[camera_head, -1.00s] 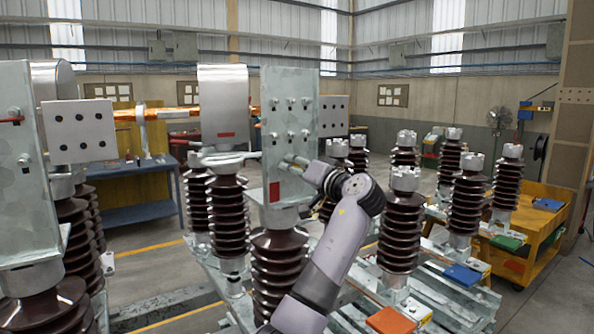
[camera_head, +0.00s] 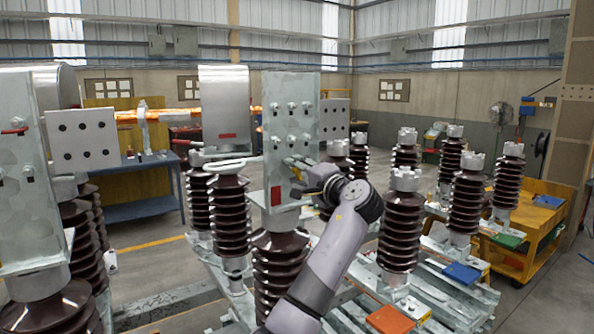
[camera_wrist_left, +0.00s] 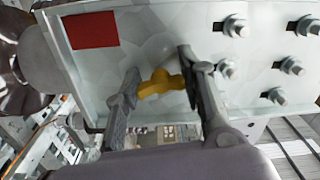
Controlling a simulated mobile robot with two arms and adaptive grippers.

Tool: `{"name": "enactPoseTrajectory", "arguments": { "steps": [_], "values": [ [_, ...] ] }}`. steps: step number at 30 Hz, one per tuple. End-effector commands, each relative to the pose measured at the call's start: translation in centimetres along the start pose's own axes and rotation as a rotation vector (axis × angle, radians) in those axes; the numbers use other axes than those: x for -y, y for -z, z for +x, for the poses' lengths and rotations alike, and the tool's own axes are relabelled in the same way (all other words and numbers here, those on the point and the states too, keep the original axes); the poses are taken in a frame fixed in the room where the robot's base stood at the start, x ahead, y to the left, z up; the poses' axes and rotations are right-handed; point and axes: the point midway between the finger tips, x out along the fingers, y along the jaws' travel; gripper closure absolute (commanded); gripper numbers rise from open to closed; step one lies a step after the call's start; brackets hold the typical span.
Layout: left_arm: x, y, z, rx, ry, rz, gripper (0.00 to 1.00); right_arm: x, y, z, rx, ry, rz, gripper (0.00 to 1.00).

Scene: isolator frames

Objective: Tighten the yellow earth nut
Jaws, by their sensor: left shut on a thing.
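My left gripper (camera_head: 290,167) is at the lower part of the upright metal plate (camera_head: 291,90), near its red label. In the left wrist view the gripper (camera_wrist_left: 160,88) has one finger on each side of a yellow nut-like piece (camera_wrist_left: 160,82) and is shut on it. The plate (camera_wrist_left: 150,45) is right behind the piece. The nut is too small to make out in the head view. My right gripper is not in view.
Several grey bolts (camera_wrist_left: 291,66) stick out of the plate beside the gripper. Brown ribbed insulators (camera_head: 279,265) stand under the plate and to the right (camera_head: 401,230). A second plate with bolts (camera_head: 25,170) stands at the left. A yellow cart (camera_head: 530,232) is at the right.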

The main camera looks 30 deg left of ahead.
Motion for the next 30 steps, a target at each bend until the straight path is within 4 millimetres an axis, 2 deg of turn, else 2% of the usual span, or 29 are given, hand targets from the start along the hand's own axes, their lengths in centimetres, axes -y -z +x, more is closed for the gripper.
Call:
{"name": "enactPoseTrajectory", "arguments": {
  "steps": [17,18,27,30],
  "values": [
    [-0.09,0.07,-0.05,-0.003,-0.001,0.035,0.91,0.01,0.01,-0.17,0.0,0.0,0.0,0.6],
    [-0.09,0.07,-0.05,-0.003,-0.001,0.035,0.62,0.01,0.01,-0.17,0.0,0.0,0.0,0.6],
    [-0.04,0.04,-0.03,-0.002,-0.001,0.033,0.42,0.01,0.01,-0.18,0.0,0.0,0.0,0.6],
    [-0.03,0.02,-0.02,-0.001,-0.001,0.033,0.42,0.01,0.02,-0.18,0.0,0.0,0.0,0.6]
  ]
}}
